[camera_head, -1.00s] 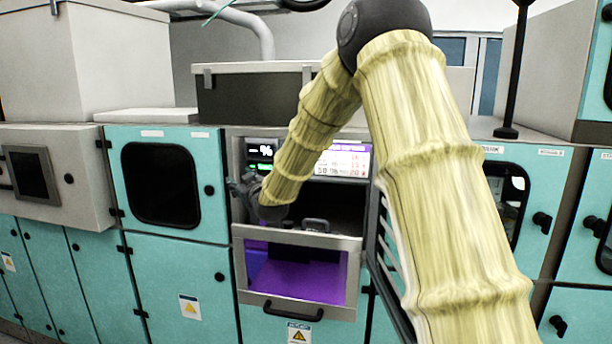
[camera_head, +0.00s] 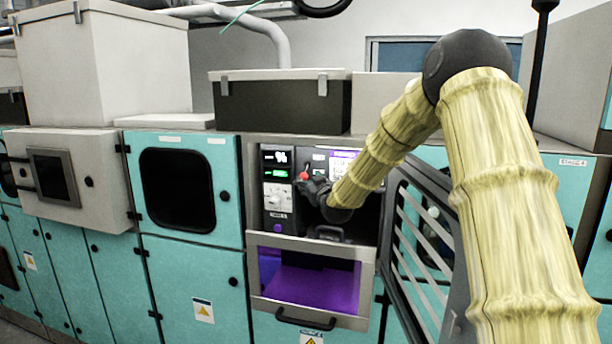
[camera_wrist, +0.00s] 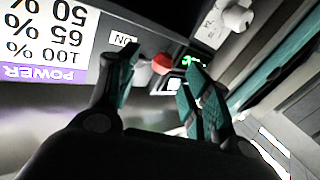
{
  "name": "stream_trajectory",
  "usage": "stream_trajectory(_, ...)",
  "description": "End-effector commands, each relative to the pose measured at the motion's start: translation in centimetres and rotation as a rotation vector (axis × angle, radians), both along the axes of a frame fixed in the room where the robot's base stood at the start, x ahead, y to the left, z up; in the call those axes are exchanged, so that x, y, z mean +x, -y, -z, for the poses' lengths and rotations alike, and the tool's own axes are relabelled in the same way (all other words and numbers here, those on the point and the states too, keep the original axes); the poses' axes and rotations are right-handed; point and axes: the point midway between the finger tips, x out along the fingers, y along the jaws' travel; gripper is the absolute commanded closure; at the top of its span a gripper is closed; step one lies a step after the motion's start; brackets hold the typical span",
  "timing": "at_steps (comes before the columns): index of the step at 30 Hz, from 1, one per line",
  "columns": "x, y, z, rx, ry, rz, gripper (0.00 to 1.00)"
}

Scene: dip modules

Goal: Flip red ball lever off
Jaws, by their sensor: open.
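The red ball lever (camera_head: 303,176) is on the dark control panel in the open machine bay, just right of the white dial. In the wrist view the red ball (camera_wrist: 161,64) shows in the gap between my fingertips, with a grey rounded piece beside it. My gripper (camera_head: 311,184) is open, with its fingertips close to the ball. In the wrist view the two teal-padded fingers of my gripper (camera_wrist: 162,74) stand apart. I cannot tell whether either finger touches the ball. The lever's base is partly hidden.
A white dial (camera_head: 278,196) is left of the lever. A POWER label (camera_wrist: 45,73) shows upside down in the wrist view. A purple-lit drawer (camera_head: 312,318) with a handle is below. An open slatted door (camera_head: 420,250) stands right of the bay, beside my arm.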

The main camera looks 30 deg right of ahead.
Motion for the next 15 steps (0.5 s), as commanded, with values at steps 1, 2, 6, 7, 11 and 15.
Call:
stream_trajectory(1,0.7,0.1,-0.3,0.0,0.0,-0.001,0.51)
stream_trajectory(2,1.0,0.2,-0.3,0.0,0.001,-0.001,0.51)
stream_trajectory(6,2.5,0.5,-0.2,-0.001,0.0,-0.001,0.51)
stream_trajectory(7,2.8,0.6,-0.2,-0.001,-0.001,-0.002,0.51)
stream_trajectory(11,3.9,0.9,-0.2,0.0,0.0,-0.002,0.51)
stream_trajectory(15,4.5,1.2,-0.1,0.0,0.0,-0.001,0.51)
